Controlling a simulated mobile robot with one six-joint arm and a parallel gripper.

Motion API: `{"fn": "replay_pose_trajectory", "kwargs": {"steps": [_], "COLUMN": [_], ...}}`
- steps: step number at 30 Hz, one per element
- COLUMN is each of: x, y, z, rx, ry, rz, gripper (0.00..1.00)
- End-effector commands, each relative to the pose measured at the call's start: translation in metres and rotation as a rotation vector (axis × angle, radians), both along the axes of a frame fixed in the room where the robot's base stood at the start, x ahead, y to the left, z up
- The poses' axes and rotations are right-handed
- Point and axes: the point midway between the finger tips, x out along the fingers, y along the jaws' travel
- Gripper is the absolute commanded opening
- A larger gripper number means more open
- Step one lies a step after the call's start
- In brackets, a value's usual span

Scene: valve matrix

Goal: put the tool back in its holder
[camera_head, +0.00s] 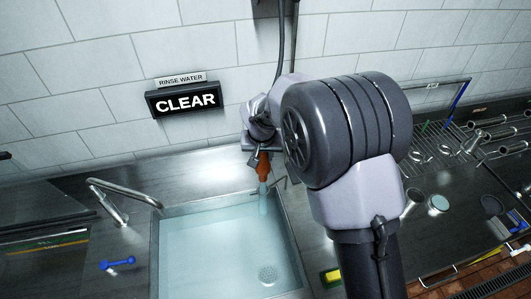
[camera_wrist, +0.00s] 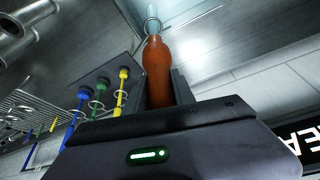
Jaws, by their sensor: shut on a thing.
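My gripper (camera_head: 262,152) is shut on an orange-brown tool handle (camera_head: 264,166), which points down over the sink (camera_head: 225,255). The handle also shows between the jaws in the wrist view (camera_wrist: 157,75). A pale blue end (camera_wrist: 153,17) extends beyond the handle, with a thin ring around the neck. I cannot tell whether that ring belongs to the tool or to something else. In the wrist view, blue (camera_wrist: 86,94), green (camera_wrist: 101,84) and yellow (camera_wrist: 122,77) handled tools stand at the left, with thin rings around them. I cannot make out an empty holder.
The sink holds clear bluish water. A faucet (camera_head: 125,200) stands at its left, and a blue object (camera_head: 117,263) lies on the counter. A yellow-green sponge (camera_head: 332,276) is right of the sink. A wire rack (camera_head: 440,150) and metal parts crowd the right. A sign (camera_head: 184,99) reads CLEAR.

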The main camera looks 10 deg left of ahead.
Motion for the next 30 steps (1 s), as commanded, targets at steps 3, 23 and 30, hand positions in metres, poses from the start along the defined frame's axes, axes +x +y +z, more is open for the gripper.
{"fn": "replay_pose_trajectory", "kwargs": {"steps": [3,23,30], "x": [0.000,0.000,0.000], "y": [0.000,0.000,0.000], "z": [0.000,-0.056,-0.083], "rx": [0.000,-0.005,-0.005], "ry": [-0.001,-0.003,-0.003], "rz": [0.000,-0.002,-0.002], "gripper": [0.00,0.00,0.00]}}
